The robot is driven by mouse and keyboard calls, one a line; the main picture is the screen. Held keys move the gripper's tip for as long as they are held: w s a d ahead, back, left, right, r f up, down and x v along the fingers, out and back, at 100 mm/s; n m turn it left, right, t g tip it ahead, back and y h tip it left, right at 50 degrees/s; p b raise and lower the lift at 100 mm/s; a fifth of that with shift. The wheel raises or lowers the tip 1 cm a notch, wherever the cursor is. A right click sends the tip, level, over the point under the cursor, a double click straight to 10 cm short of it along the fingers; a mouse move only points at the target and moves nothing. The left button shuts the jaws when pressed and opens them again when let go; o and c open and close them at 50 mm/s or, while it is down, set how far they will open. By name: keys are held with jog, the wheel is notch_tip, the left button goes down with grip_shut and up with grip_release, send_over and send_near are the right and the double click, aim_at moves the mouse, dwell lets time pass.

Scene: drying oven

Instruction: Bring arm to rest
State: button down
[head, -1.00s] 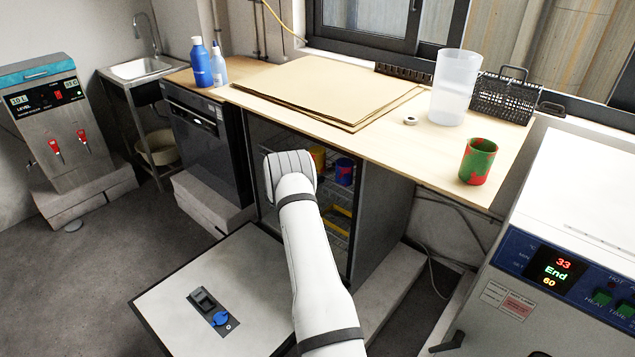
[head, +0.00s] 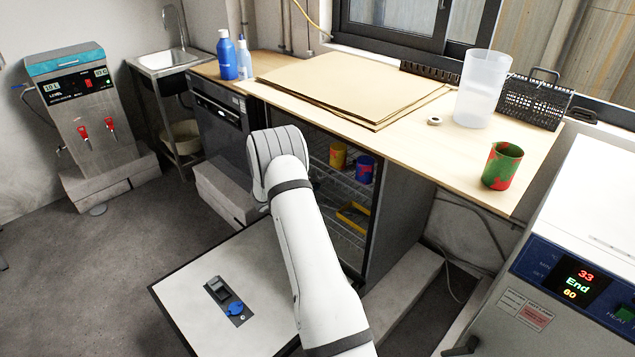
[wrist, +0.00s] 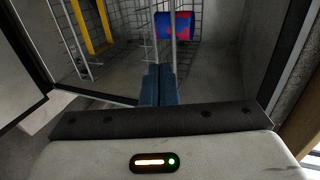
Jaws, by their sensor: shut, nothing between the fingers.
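My arm (head: 315,250) reaches forward from the bottom of the head view, its rounded wrist end in front of the open cabinet (head: 395,215). My gripper is hidden behind it there. In the wrist view my gripper (wrist: 158,72) shows two blue fingers pressed together, with nothing between them. The fingers point toward the cabinet's wire racks. A red-and-blue cup (wrist: 177,25) stands beyond the fingertips, apart from them. In the head view a yellow-and-red cup (head: 338,156) and the blue-and-red cup (head: 364,170) stand on a rack inside.
A pale dark-edged panel (head: 265,265) with a blue knob lies left of my arm, apparently the cabinet's open door. A wooden counter (head: 405,140) above bears a green-and-red cup (head: 502,166) and a clear beaker (head: 482,88). A white machine (head: 590,230) stands right. Floor (head: 110,270) is free at left.

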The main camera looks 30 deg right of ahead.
jog(key=s+a+r+m+g+y+p, duration=0.1)
jog(key=s+a+r+m+y, duration=0.1)
jog(key=s+a+r+m, duration=0.35)
jog(key=s+a+r+m+g+y+p, duration=0.1)
jog(key=s+a+r+m, duration=0.1)
jog(key=s+r+m, duration=0.45)
jog(key=s+a+r+m+g+y+p, duration=0.1)
jog(key=s+a+r+m+y, duration=0.2)
jog(key=r+m, duration=0.45)
jog(key=s+a+r+m+t+y+p, duration=0.1)
jog(key=s+a+r+m+y, duration=0.2)
jog(key=s+a+m, duration=0.6)
jog(key=s+a+r+m+t+y+p, duration=0.1)
jog(key=s+a+r+m+y+p, duration=0.1)
jog(key=s+a+r+m+y, duration=0.2)
jog(key=s+a+r+m, duration=0.3)
jog(key=s+a+m, duration=0.3)
jog(key=s+a, duration=0.2)
jog(key=shift+s+a+r, duration=0.15)
jog(key=shift+s+r, duration=0.1)
jog(key=shift+s, duration=0.9)
